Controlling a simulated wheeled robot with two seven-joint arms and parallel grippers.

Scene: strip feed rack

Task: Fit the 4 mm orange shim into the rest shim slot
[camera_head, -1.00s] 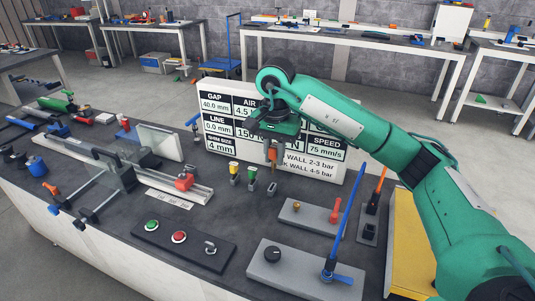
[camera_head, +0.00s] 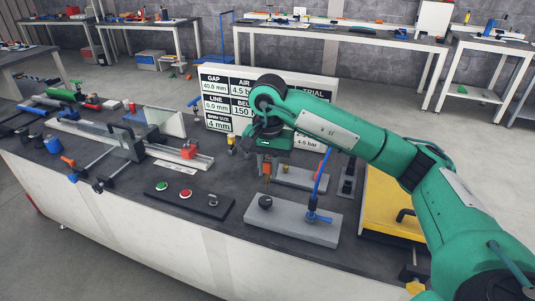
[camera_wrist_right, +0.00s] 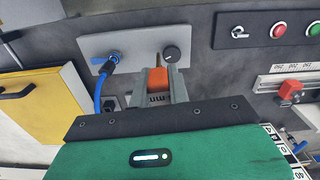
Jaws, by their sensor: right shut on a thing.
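My right gripper (camera_head: 267,172) is shut on the small orange shim (camera_wrist_right: 158,78), which stands between the two grey fingers in the right wrist view. In the head view the gripper hangs just behind the black knob (camera_head: 265,202) of the front grey plate (camera_head: 295,224), by the left end of the rear grey plate (camera_head: 300,178). In the wrist view, the knob (camera_wrist_right: 170,53) is just beyond the fingertips. I cannot pick out the rest shim slot, or tell whether the shim touches anything. My left gripper is not in view.
A yellow box (camera_head: 392,205) stands further right. A button panel (camera_head: 188,196) lies to the left, with clear bench around it. The sign board (camera_head: 216,95) stands behind.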

